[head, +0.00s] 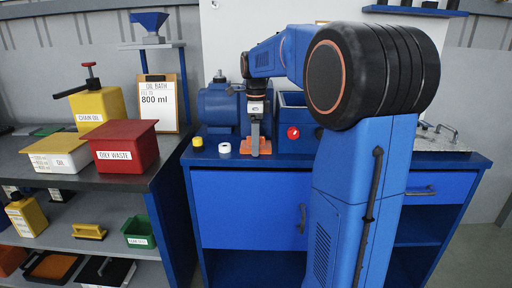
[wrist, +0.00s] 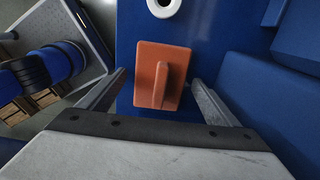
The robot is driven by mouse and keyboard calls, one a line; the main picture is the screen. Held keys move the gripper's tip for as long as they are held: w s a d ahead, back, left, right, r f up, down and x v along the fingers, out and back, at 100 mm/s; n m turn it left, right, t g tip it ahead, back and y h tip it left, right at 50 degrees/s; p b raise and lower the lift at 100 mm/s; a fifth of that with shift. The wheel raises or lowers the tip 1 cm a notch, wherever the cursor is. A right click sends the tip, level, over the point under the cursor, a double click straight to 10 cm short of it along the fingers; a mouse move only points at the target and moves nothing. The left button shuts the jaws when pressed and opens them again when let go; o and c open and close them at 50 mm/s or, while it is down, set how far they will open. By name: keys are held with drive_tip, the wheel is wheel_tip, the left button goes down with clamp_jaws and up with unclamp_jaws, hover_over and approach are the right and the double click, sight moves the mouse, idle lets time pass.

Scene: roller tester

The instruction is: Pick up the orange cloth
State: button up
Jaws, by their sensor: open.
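The orange cloth (head: 246,147) lies on the blue bench top, below my gripper (head: 256,133) in the head view. In the wrist view the cloth (wrist: 147,62) is a flat orange rectangle with a raised ridge along its middle. My gripper (wrist: 159,80) is open, with one finger to the left and one to the right of the cloth. Neither finger visibly touches it. Part of the cloth is hidden behind my gripper in the head view.
A white ring (head: 224,148) and a yellow piece (head: 197,142) sit left of the cloth. A blue motor (head: 219,108) and a blue box with a red knob (head: 293,132) stand close behind and right. A dark shelf with a red oily waste bin (head: 124,146) is at left.

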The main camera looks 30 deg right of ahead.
drive_tip(key=c, duration=1.2)
drive_tip(key=shift+c, duration=0.2)
wheel_tip(320, 180, up, 10)
drive_tip(key=shift+r, duration=0.1)
